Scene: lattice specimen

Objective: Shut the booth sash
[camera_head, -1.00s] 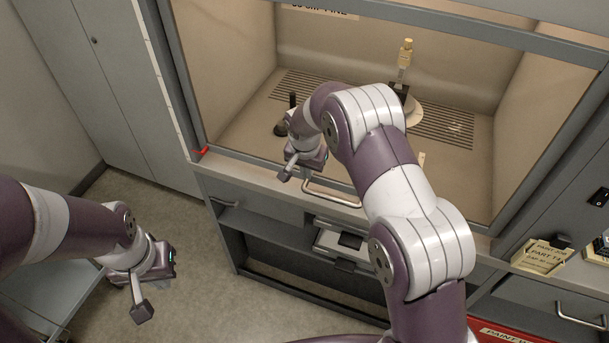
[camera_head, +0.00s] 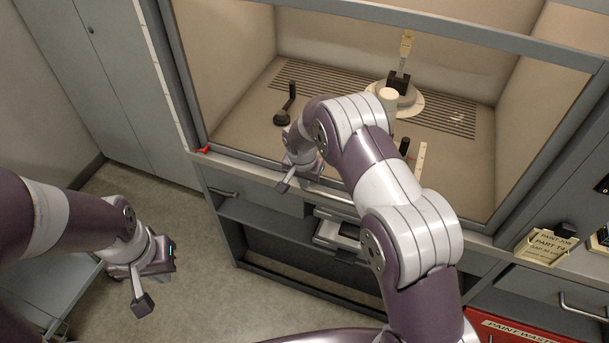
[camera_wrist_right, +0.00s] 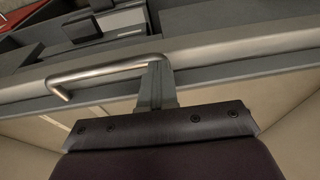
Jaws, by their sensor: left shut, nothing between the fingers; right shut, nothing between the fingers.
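The booth (camera_head: 440,155) stands ahead, its beige inside visible. A grey rail (camera_head: 245,161) runs along its lower front edge; I cannot tell how much of the sash's travel is left. In the right wrist view a bar handle (camera_wrist_right: 105,72) is fixed to a grey rail. My right gripper (camera_head: 283,187) is shut and empty, low at the booth front. In the wrist view its fingers (camera_wrist_right: 154,82) overlap the handle's right end; contact is unclear. My right arm hides part of the front. My left gripper (camera_head: 143,306) is shut and empty over the floor at left.
Inside the booth are a dark upright tool (camera_head: 284,118) and a round-based stand (camera_head: 415,103). Drawers and an open shelf (camera_head: 300,265) lie below.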

